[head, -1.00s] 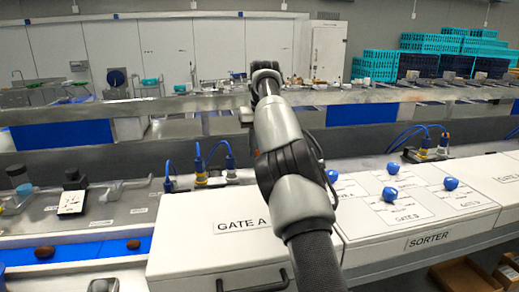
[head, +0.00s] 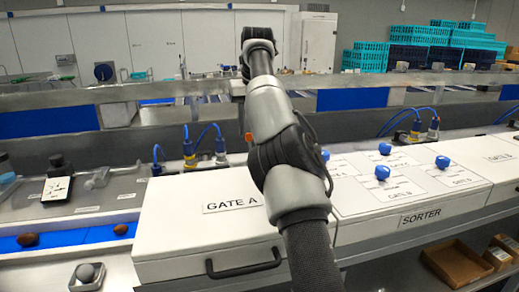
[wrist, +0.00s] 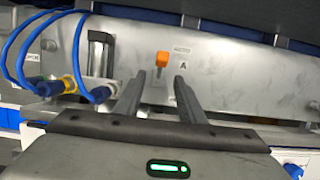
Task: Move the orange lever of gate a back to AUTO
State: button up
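The orange lever (wrist: 162,58) of gate A shows in the wrist view on a grey metal panel (wrist: 225,70). A dark slot lies just below its knob. A small label (wrist: 182,50), seemingly AUTO, and a letter A are right of it. My gripper (wrist: 159,77) is open and empty. Its two fingers point towards the panel, with the lever seen between and just beyond their tips. I cannot tell the remaining distance. In the head view my arm covers part of the GATE A housing (head: 180,220), and my gripper cannot be made out.
Blue cables (wrist: 78,50) with connectors stand left of my fingers, near a dark handle-like frame (wrist: 98,50). A metal rail (head: 350,85) runs behind the housings. The SORTER panel (head: 440,195) with blue knobs lies right of my arm. Dates lie on a blue belt (head: 75,236) at left.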

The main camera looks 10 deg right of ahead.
jog(key=s+b, duration=0.9)
jog(key=shift+s, duration=0.4)
